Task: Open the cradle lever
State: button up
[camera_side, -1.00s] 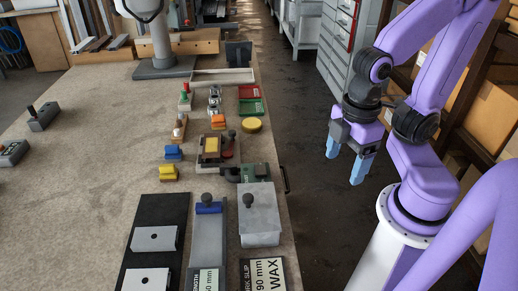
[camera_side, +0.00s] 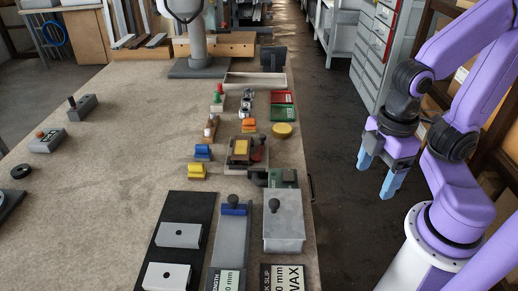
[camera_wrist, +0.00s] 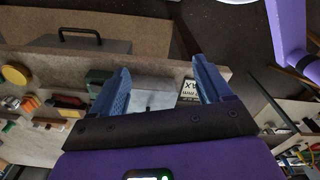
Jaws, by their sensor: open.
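My gripper (camera_side: 378,172) hangs over the floor, to the right of the bench and apart from it. Its two blue fingers are spread and empty; they also show in the wrist view (camera_wrist: 161,85). I cannot tell for certain which part is the cradle lever. A small fixture (camera_side: 232,163) on the bench holds a yellow block (camera_side: 241,147), with a dark upright handle (camera_side: 259,154) at its right. A grey plate with a blue block (camera_side: 234,209) and dark knob (camera_side: 233,199) stands nearer the camera. Nothing touches my gripper.
Yellow, blue and orange pieces lie farther back. Two lever boxes (camera_side: 84,107) (camera_side: 48,140) stand at left. The bench's left middle (camera_side: 130,150) is clear.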

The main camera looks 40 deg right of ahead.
jog(key=shift+w+a, duration=0.1)
jog(key=shift+w, duration=0.05)
jog(key=c, duration=0.5)
notch_tip(320, 180, up, 4)
jog(key=m, duration=1.5)
send_over(262, 136)
notch_tip(262, 136, down, 17)
jog(key=shift+r, duration=0.1)
grip_shut()
